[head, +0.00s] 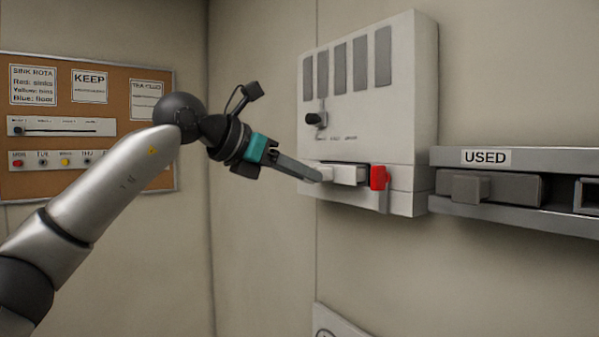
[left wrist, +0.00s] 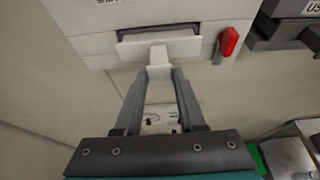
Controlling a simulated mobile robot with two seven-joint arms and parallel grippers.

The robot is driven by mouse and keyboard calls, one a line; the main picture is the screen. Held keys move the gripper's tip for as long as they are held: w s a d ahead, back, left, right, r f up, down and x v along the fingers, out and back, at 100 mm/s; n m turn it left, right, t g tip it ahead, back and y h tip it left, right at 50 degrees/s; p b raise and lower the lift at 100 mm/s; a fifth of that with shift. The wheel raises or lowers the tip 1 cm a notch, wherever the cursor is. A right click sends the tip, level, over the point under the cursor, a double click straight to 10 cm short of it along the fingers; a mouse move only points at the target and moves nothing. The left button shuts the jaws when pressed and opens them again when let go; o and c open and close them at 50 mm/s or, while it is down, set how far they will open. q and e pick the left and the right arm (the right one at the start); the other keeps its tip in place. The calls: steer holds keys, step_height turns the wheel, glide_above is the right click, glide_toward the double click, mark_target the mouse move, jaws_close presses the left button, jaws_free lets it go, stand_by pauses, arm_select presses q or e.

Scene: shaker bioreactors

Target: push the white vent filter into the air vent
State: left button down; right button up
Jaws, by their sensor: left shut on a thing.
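The white vent filter (head: 348,175) sits at the mouth of the air vent, a dark slot low on the white wall unit (head: 400,200). In the left wrist view, the filter (left wrist: 187,46) has a wide front plate and a white tab. Dark slot (left wrist: 155,31) shows above the plate, and the plate stands out from the unit. How deep the filter reaches is hidden. My left gripper (head: 318,174) is shut on the filter's tab, as the left wrist view (left wrist: 159,76) also shows. My right gripper is not in view.
A red latch (head: 378,177) is just right of the slot; it also shows in the left wrist view (left wrist: 229,41). A grey shelf marked USED (head: 485,157) holds a dark grey block (head: 510,188) at the right. A cork board (head: 150,80) hangs at the left.

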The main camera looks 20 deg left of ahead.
arm_select(q)
steer(key=shift+w+d+p, duration=0.35)
steer(key=shift+w+p, duration=0.05)
steer(key=shift+w, duration=0.15)
steer(key=shift+w+d+p, duration=0.3)
steer(key=shift+w+p, duration=0.05)
steer(key=shift+w, duration=0.15)
stand_by(1.0)
steer(key=shift+c, duration=2.1)
jaws_free()
steer(key=shift+a, duration=0.1)
steer(key=b+v, duration=0.3)
steer(key=v, duration=1.2)
steer(key=shift+r, duration=0.1)
